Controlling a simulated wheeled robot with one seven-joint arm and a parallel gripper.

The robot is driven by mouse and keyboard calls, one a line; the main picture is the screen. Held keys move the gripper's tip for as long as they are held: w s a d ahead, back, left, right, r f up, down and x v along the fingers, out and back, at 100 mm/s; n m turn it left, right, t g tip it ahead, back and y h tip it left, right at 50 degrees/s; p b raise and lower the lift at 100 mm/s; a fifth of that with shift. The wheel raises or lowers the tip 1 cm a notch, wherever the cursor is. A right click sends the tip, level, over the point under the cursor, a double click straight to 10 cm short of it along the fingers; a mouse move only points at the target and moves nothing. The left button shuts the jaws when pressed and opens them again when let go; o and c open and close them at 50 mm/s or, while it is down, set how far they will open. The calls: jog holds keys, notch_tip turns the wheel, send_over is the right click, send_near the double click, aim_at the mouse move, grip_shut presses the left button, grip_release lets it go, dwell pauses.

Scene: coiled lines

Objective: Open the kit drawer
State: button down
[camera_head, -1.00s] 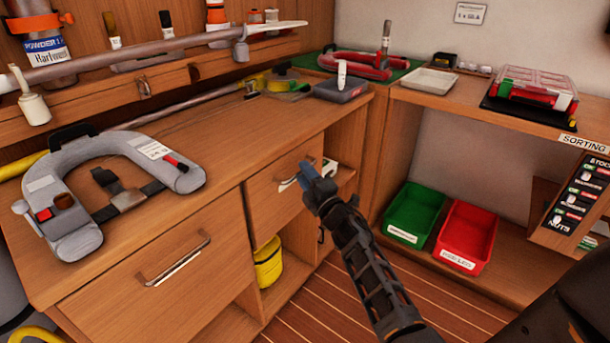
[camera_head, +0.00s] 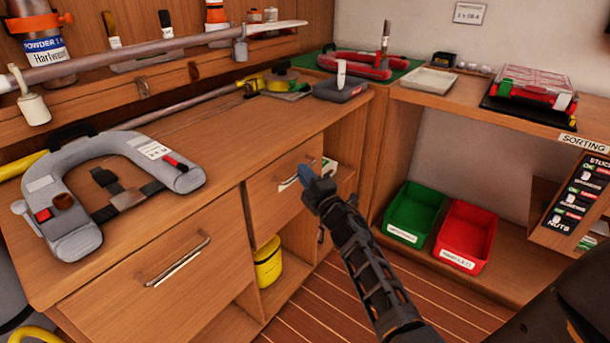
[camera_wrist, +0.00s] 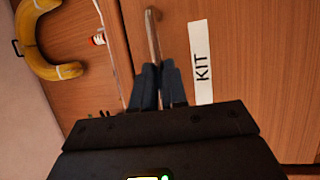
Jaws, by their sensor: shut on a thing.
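The kit drawer (camera_head: 266,207) is the small wooden drawer at the right of the bench front in the head view. Its front looks flush with the bench. In the wrist view a white label reading KIT (camera_wrist: 201,68) is on the drawer front, beside a slim metal handle (camera_wrist: 152,38). My gripper (camera_head: 304,173) is at this handle. In the wrist view its blue-grey fingers (camera_wrist: 158,77) are close together around the handle's near part and hide it. The far end of the handle shows beyond the fingertips.
A larger drawer with a metal handle (camera_head: 178,262) is to the left. A yellow container (camera_head: 268,262) sits in the open space below the kit drawer. Green (camera_head: 415,212) and red (camera_head: 466,237) bins stand on a low shelf to the right. A grey horseshoe-shaped item (camera_head: 72,232) lies on the benchtop.

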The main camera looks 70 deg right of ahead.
jog(key=s+a+p, duration=0.1)
jog(key=s+a, duration=0.2)
jog(key=s, duration=1.1)
jog(key=s+a+p, duration=0.1)
jog(key=s+a, duration=0.3)
jog(key=s, duration=1.1)
jog(key=shift+s, duration=0.3)
jog(key=shift+a, duration=0.1)
jog(key=c, duration=1.2)
grip_release()
jog(key=shift+o, duration=0.2)
jog(key=b+v, duration=0.1)
jog(key=v, duration=0.6)
jog(key=shift+s+a, duration=0.2)
jog(key=shift+s, duration=0.1)
